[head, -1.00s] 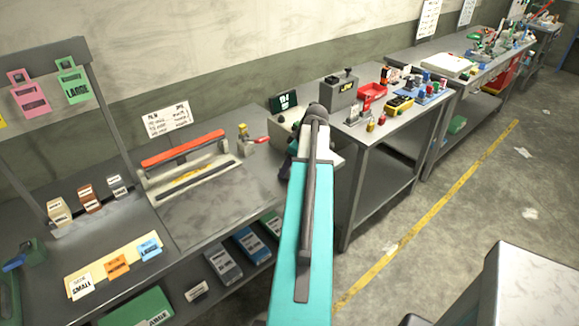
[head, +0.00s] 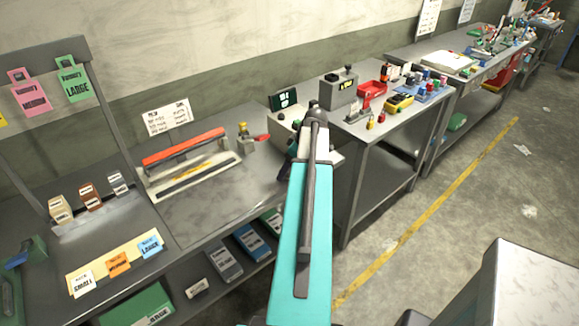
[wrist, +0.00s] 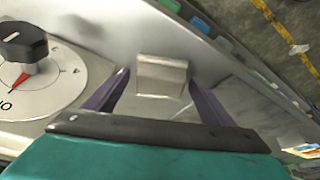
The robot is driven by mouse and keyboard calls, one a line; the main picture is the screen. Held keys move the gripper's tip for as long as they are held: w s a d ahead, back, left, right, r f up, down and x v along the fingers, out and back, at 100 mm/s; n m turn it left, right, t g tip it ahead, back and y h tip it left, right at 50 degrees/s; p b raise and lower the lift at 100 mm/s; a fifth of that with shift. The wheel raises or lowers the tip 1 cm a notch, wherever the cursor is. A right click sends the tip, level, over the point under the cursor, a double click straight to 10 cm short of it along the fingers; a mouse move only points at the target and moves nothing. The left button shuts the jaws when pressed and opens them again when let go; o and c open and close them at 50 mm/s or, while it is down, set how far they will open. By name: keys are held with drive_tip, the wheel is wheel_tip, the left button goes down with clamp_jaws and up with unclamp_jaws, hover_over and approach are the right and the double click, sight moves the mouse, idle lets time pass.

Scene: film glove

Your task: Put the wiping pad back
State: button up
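In the wrist view a small pale beige block (wrist: 162,76), which looks like the wiping pad, lies on a grey surface beside the dial unit. My gripper (wrist: 158,78) points at it with its two dark purple fingers spread, one on each side. Narrow gaps show between the block and the fingertips, so it does not look gripped. In the head view my teal arm covers most of this area, and I cannot make out the pad there.
A dial with a black knob (wrist: 25,48) is close left of my gripper. A bench of small parts (head: 357,127) stands to the right.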

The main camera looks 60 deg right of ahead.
drive_tip(key=shift+r, duration=0.2)
drive_tip(key=b+v, duration=0.3)
drive_tip(key=v, duration=0.9)
idle(0.4)
idle(0.9)
